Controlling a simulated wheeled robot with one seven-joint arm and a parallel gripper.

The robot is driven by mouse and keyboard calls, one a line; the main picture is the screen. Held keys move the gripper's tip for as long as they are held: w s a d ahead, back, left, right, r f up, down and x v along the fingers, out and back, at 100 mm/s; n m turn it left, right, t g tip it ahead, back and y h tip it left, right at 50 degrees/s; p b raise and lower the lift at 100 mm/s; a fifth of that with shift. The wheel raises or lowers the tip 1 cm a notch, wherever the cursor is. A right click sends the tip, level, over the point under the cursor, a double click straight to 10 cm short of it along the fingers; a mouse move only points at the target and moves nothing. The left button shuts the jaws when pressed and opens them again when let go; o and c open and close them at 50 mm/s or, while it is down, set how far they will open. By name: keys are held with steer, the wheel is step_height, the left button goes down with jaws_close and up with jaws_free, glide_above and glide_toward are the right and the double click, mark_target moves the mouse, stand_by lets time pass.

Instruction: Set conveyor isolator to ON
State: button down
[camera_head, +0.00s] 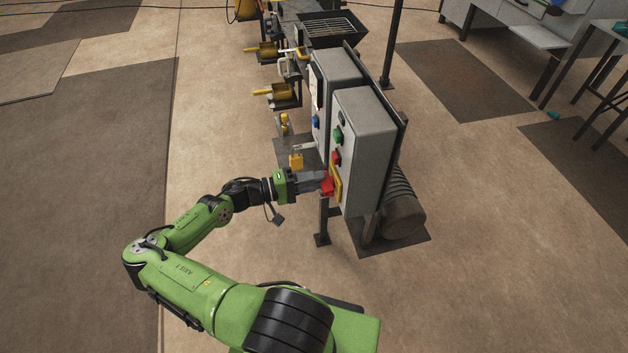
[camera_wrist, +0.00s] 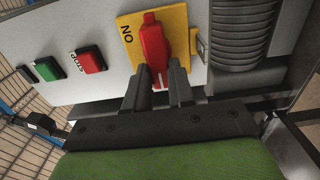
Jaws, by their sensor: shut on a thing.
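The conveyor isolator is a red rotary handle (camera_wrist: 152,42) on a yellow plate (camera_wrist: 180,18), on the face of a grey control box. In the wrist view the word ON shows at the left of the handle, and the handle runs up and down the picture, slightly tilted. My gripper (camera_wrist: 158,82) is shut on the handle's near end, one dark finger on each side. In the head view my gripper (camera_head: 322,182) meets the box low on its face, at the red handle (camera_head: 327,187). The yellow plate (camera_head: 337,183) is partly hidden there.
The grey control box (camera_head: 365,135) carries a green button (camera_wrist: 47,69) and a red STOP button (camera_wrist: 90,60) beside the isolator. A second grey box (camera_head: 336,68) stands behind it. A ribbed motor (camera_head: 404,215) sits behind the box near the floor. Open floor lies at the left.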

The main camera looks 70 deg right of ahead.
steer(key=shift+f+b, duration=0.1)
steer(key=shift+b, duration=0.25)
steer(key=m+b, duration=0.5)
steer(key=b, duration=0.2)
steer(key=a+r+m+b, duration=0.1)
steer(key=m+b, duration=0.5)
steer(key=b, duration=0.1)
steer(key=m+b, duration=0.6)
steer(key=b, duration=0.1)
steer(key=shift+s+a+r+b, duration=0.15)
steer(key=shift+s+r+b, duration=0.05)
steer(key=shift+s+b, duration=0.15)
steer(key=shift+r+m+b, duration=0.1)
steer(key=shift+m+b, duration=0.3)
steer(key=shift+b, duration=0.05)
steer(key=shift+r, duration=0.1)
steer(key=c, duration=1)
jaws_free()
steer(key=shift+o, duration=0.2)
